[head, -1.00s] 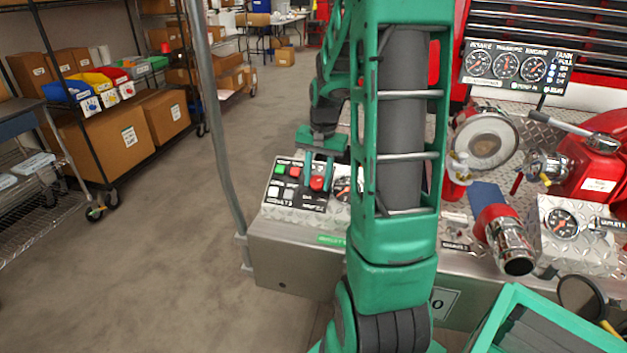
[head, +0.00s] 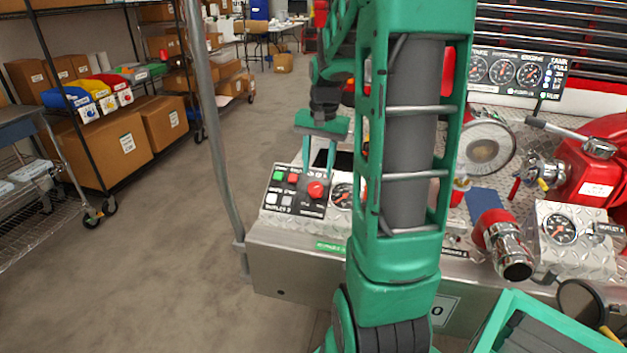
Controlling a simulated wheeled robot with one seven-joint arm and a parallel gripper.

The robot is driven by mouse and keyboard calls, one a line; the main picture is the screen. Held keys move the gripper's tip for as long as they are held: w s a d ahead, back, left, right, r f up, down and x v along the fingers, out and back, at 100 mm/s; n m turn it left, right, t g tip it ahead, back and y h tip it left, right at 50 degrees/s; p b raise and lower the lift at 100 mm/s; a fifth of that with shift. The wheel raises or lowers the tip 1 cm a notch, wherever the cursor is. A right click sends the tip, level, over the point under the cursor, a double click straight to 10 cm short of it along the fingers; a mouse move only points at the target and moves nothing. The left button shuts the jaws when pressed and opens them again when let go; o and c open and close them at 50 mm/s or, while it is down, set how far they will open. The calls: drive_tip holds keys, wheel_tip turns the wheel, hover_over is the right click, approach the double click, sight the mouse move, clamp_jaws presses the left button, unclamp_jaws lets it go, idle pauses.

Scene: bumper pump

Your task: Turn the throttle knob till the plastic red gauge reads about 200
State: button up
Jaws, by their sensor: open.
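A red round knob (head: 317,190) stands on a black control panel (head: 283,207) on the metal bumper deck. I take it to be the throttle knob; its label is too small to read. A small black-faced gauge (head: 342,192) sits just right of the panel, partly hidden by my arm. My gripper (head: 319,172) is open and empty, its two green fingers pointing down, just above and behind the knob in the picture. Whether a fingertip touches the knob cannot be told. Which gauge is the red one is unclear, and no needle reading is legible.
A three-gauge board (head: 517,72) stands at the back right. Another gauge (head: 560,229), a red-and-chrome outlet (head: 504,245) and a red valve body (head: 590,170) are to the right. A grey pole (head: 212,130) stands left of the bumper.

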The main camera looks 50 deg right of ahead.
sight(319, 188)
drive_tip(key=shift+s+r, duration=0.15)
drive_tip(key=shift+r, duration=1.95)
drive_tip(key=shift+s, duration=0.1)
drive_tip(key=s+a+f+n, duration=0.2)
drive_tip(key=s+a+n, duration=0.1)
drive_tip(key=s+a, duration=0.4)
drive_tip(key=s+a+f+n+g, duration=0.1)
drive_tip(key=s+a+n, duration=0.2)
drive_tip(key=s+a, duration=0.4)
drive_tip(key=s, duration=0.6)
drive_tip(key=shift+s+f, duration=0.15)
drive_tip(key=shift+f, duration=0.25)
drive_tip(key=shift+w+f, duration=0.25)
drive_tip(key=shift+w, duration=0.35)
idle(1.3)
